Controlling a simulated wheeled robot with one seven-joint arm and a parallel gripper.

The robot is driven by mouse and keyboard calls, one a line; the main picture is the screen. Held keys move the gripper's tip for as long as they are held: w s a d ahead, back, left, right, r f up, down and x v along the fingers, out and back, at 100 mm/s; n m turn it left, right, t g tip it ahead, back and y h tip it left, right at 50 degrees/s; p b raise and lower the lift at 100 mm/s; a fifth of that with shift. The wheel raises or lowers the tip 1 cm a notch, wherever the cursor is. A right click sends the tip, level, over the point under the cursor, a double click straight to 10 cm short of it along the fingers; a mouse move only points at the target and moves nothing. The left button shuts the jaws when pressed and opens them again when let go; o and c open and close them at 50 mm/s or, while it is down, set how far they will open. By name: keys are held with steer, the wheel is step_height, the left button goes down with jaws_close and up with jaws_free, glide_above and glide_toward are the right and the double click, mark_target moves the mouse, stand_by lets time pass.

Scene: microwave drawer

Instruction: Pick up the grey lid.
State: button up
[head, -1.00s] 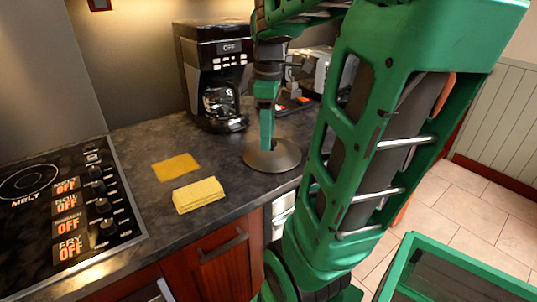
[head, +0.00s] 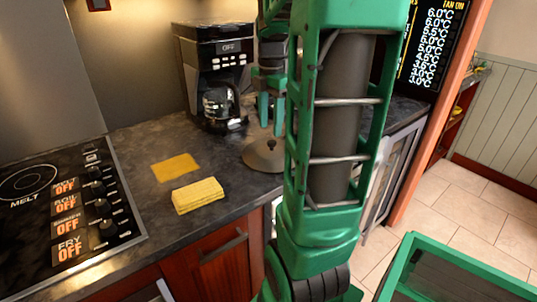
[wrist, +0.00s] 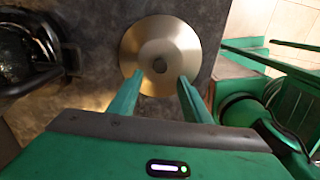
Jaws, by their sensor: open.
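The grey lid (head: 262,158) is a shallow metal cone with a dark knob. It lies on the dark countertop, with its right part hidden behind my arm in the head view. In the wrist view the whole round lid (wrist: 160,52) shows, with its knob near the middle. My gripper (head: 270,128) points down above the lid, apart from it. In the wrist view my gripper's two green fingers (wrist: 160,78) stand spread to either side just below the knob, with nothing between them.
A black coffee maker (head: 214,75) stands behind the lid. A yellow sponge (head: 198,195) and a flat yellow cloth (head: 175,167) lie to the left, near a stove panel (head: 70,210). The counter's front edge is close to the lid.

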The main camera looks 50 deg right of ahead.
mark_target(272, 142)
steer(key=shift+d+f, duration=0.2)
steer(key=shift+f, duration=1.2)
steer(key=shift+d+f, duration=0.15)
steer(key=shift+f, duration=1.2)
jaws_close()
